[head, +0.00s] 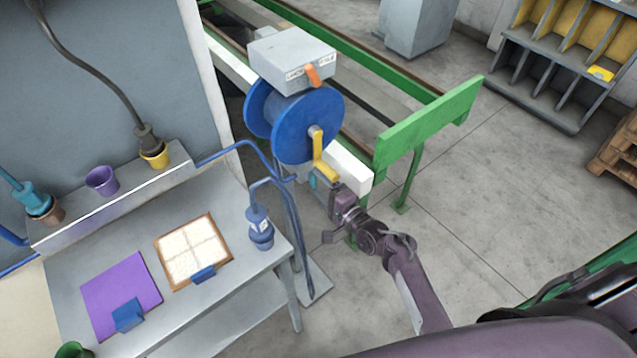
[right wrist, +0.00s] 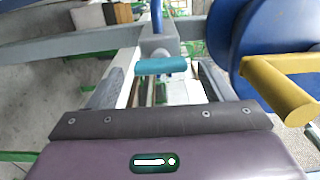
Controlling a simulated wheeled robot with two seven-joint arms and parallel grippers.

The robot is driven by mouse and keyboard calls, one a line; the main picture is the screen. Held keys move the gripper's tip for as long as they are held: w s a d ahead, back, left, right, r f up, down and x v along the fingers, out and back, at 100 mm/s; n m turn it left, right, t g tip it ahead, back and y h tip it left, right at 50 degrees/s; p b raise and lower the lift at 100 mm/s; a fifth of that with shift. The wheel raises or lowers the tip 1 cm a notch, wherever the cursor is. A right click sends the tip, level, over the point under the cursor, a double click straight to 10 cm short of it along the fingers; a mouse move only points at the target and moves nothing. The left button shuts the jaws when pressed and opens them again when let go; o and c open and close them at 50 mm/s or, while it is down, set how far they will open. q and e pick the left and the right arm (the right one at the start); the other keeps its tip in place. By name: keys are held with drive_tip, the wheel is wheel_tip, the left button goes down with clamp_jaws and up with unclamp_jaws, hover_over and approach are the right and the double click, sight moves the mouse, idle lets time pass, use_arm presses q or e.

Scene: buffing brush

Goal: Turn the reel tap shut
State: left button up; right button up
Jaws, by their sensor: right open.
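The reel tap's teal handle (head: 313,181) shows low beside the blue hose reel (head: 305,124), below the yellow crank (head: 321,158). In the right wrist view the teal handle (right wrist: 160,65) lies crosswise on a grey stem, ahead of my jaws and roughly between their two fingers. My right gripper (head: 329,207) is open and empty, close to the tap; I cannot tell whether it touches. In the right wrist view, the gripper (right wrist: 158,88) has the yellow crank (right wrist: 285,85) close by its right finger. My left gripper is not in view.
A grey box (head: 290,52) with an orange lever (head: 312,76) sits above the reel. A grey bench (head: 232,278) with a blue bottle (head: 260,229) and pads stands left. A green rail (head: 430,124) runs behind to the right. Open floor (head: 520,190) lies right.

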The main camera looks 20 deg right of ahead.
drive_tip(key=v, duration=0.6)
drive_tip(key=shift+s+b, duration=0.3)
drive_tip(key=shift+b, duration=0.1)
drive_tip(key=shift+d, duration=0.1)
drive_tip(key=s+a+f+n+g+h+b, duration=0.1)
drive_tip(key=s+f+n+g, duration=0.3)
drive_tip(key=f, duration=0.6)
drive_tip(key=s+a+f+n+g+h+b, duration=0.1)
drive_tip(key=s+f+g, duration=0.1)
drive_tip(key=s+f, duration=0.65)
drive_tip(key=s+a+f+n+g+h, duration=0.1)
drive_tip(key=s+a+f+n+g, duration=0.2)
drive_tip(key=f, duration=0.8)
drive_tip(key=s+d+f+n+g+h, duration=0.1)
drive_tip(key=s+d+f+n+g, duration=0.1)
drive_tip(key=s, duration=0.6)
drive_tip(key=s+d+f+n+g+h+b, duration=0.1)
drive_tip(key=s+d+f+n+g, duration=0.1)
drive_tip(key=s+f+n, duration=0.2)
drive_tip(key=s+d+f+n+g+h+b, duration=0.1)
drive_tip(key=s+d+f+n+g, duration=0.1)
drive_tip(key=s+f, duration=0.5)
drive_tip(key=s+d+g, duration=0.1)
drive_tip(key=s, duration=0.5)
drive_tip(key=shift+s+f+n, duration=0.2)
drive_tip(key=shift+s+n, duration=0.15)
drive_tip(key=shift+n, duration=0.05)
